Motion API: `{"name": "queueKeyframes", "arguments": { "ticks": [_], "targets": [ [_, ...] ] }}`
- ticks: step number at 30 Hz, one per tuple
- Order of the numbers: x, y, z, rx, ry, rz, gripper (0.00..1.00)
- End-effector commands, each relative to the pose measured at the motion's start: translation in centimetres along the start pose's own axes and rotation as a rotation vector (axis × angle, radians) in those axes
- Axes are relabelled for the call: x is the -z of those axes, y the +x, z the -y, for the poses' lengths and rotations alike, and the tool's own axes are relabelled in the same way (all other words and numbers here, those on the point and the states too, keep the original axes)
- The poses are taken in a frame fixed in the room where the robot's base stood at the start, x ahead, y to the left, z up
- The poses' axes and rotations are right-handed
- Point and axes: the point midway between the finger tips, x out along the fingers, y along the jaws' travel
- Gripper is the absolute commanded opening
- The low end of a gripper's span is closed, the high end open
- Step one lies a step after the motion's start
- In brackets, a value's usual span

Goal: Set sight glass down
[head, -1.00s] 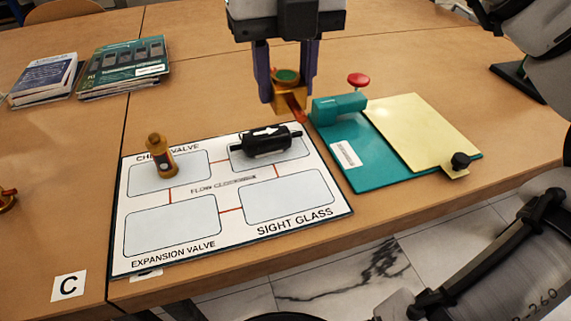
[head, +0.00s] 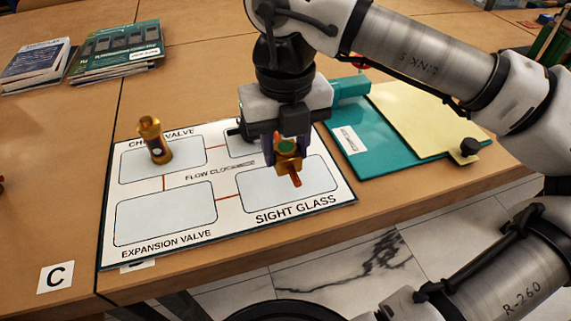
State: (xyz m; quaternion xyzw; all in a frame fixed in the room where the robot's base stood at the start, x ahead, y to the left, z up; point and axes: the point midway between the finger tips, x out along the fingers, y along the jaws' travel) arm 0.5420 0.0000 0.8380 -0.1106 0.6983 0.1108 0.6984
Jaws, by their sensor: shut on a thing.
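The sight glass (head: 288,160), a brass block with a round green window and a copper-coloured stub, is between the fingers of my gripper (head: 287,150). My gripper is shut on it and holds it over the SIGHT GLASS box (head: 312,184) on the white board (head: 229,225). I cannot tell whether it touches the board. A brass valve with a dark window (head: 155,141) stands upright in the CHECK VALVE box. A black cylindrical part (head: 233,132) in the upper right box is mostly hidden behind my gripper.
A teal clipboard (head: 350,143) with a yellow sheet (head: 425,120) lies right of the board. Books (head: 118,51) lie at the back left. The EXPANSION VALVE box (head: 165,213) is empty. The table's front edge runs just below the board.

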Motion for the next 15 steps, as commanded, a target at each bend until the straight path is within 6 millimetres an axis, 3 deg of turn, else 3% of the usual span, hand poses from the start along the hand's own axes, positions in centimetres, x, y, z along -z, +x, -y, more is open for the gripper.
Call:
{"name": "queueKeyframes", "arguments": {
  "ticks": [9,15],
  "targets": [
    [0.0,4.1,0.0,-0.001,-0.002,-0.001,0.09],
    [0.0,4.1,0.0,0.000,-0.001,0.001,0.09]
  ]
}}
